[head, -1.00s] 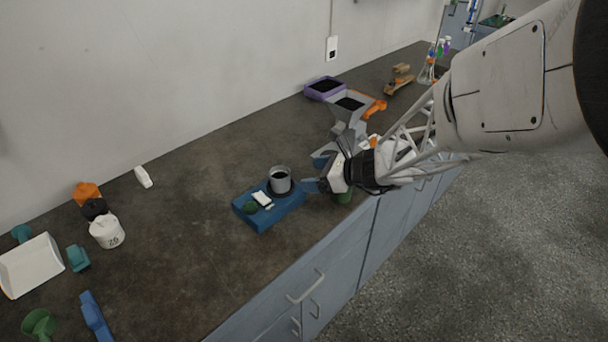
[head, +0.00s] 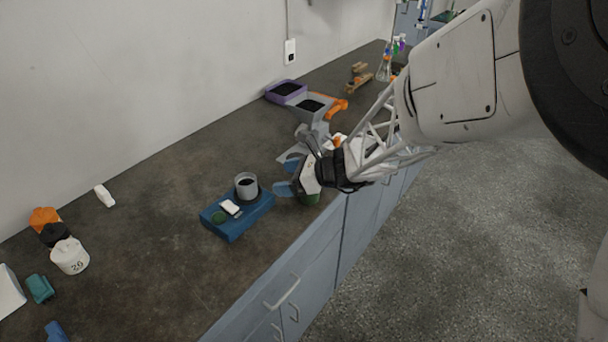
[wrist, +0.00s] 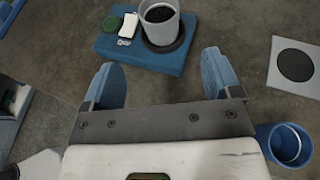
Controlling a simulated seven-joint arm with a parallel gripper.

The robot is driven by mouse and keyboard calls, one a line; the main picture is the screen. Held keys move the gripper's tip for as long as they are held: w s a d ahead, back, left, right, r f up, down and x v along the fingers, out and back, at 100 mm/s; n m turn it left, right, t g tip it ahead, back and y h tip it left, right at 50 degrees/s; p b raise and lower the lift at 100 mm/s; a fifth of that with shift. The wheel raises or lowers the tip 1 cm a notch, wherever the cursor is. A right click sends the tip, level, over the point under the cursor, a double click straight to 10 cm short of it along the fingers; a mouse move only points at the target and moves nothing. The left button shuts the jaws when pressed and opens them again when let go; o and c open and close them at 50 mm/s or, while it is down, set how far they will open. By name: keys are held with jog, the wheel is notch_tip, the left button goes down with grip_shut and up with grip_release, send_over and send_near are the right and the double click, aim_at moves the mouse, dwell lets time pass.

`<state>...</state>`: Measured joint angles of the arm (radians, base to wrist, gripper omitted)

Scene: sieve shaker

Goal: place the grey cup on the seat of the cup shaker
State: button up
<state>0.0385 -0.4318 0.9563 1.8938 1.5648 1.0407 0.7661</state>
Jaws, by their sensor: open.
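The grey cup (head: 246,187) stands upright with dark contents on the blue cup shaker (head: 238,215). In the wrist view the cup (wrist: 158,24) rests over the dark round seat (wrist: 178,46), with part of the seat's disc showing beside its base. The shaker (wrist: 130,53) also carries a white panel and a green knob. My gripper (head: 281,174) is just right of the shaker in the head view. In the wrist view its two blue fingers (wrist: 161,68) are spread wide and empty, short of the cup, with a gap between.
A grey plate with a dark disc (wrist: 295,64) and a blue cup (wrist: 285,145) lie near my gripper. A purple tray (head: 286,91) and a grey container (head: 312,107) stand farther back. A white numbered tub (head: 70,256) is at left.

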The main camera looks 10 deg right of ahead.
jog(key=s+d+r+n+g+h, duration=0.1)
jog(key=s+r+n+g+h, duration=0.1)
jog(key=s+r+n, duration=0.4)
jog(key=s+d+r+n+g+h, duration=0.25)
jog(key=s+n, duration=0.25)
jog(key=s, duration=0.3)
jog(key=s+d+r+n+t+h, duration=0.1)
jog(key=s+d+r+n+h, duration=0.2)
jog(key=s, duration=0.4)
jog(key=s+d+r+n+t+h, duration=0.1)
jog(key=s+d+r+n+h, duration=0.2)
jog(key=s+d+n+h, duration=0.2)
jog(key=s+d+n, duration=0.2)
jog(key=s+n, duration=0.1)
